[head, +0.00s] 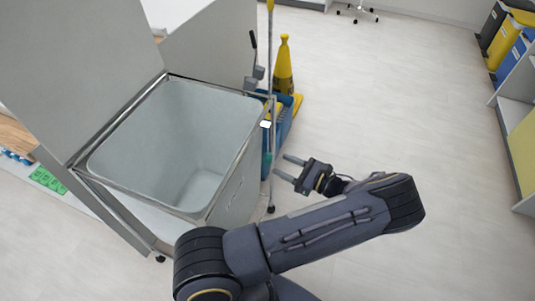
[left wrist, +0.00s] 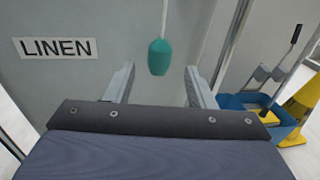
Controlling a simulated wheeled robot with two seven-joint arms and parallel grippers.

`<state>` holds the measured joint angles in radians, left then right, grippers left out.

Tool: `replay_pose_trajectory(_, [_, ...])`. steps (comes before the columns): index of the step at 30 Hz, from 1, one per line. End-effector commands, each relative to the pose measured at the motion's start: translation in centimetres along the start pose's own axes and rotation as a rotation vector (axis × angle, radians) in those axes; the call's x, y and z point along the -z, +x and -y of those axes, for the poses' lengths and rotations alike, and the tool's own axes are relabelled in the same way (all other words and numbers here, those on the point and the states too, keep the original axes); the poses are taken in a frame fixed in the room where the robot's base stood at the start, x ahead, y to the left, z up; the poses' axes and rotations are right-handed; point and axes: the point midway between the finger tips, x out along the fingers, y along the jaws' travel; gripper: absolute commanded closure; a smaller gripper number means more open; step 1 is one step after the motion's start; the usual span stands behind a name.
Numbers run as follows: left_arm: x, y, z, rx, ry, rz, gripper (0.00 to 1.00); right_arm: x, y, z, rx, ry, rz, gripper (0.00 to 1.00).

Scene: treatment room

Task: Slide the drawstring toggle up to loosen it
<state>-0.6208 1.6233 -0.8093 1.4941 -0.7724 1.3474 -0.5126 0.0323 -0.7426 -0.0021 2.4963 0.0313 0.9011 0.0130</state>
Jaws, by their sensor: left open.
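The drawstring toggle (left wrist: 160,57) is a teal, rounded piece on a pale cord in the left wrist view. It hangs in front of the grey side of the linen hamper (left wrist: 52,75). In the head view it is a small teal spot (head: 267,160) by the hamper's right corner. My left gripper (head: 279,165) is open, its fingers pointing at the hamper. In the left wrist view the toggle shows between and beyond the two fingertips (left wrist: 157,82), with nothing held. My right gripper is not in view.
The hamper's open bin (head: 160,130) has a metal frame and raised lid. A blue cleaning cart (head: 283,125) with a yellow cone (head: 284,65) stands behind it; the cart also shows in the left wrist view (left wrist: 255,105). The floor (head: 400,110) to the right is clear.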

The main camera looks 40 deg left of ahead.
Motion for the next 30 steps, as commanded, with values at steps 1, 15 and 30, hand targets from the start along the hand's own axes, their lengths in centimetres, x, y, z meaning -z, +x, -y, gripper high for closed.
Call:
replay_pose_trajectory(1, [0.0, 0.8, -0.1, -0.003, 0.002, 0.003, 0.5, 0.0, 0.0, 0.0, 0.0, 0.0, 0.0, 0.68])
replay_pose_trajectory(15, [0.0, 6.6, -0.1, -0.001, 0.001, 0.001, 0.5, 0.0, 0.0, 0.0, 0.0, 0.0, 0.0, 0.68])
replay_pose_trajectory(30, [0.0, 6.7, 0.0, 0.0, 0.001, 0.001, 0.8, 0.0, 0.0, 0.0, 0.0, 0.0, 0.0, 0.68])
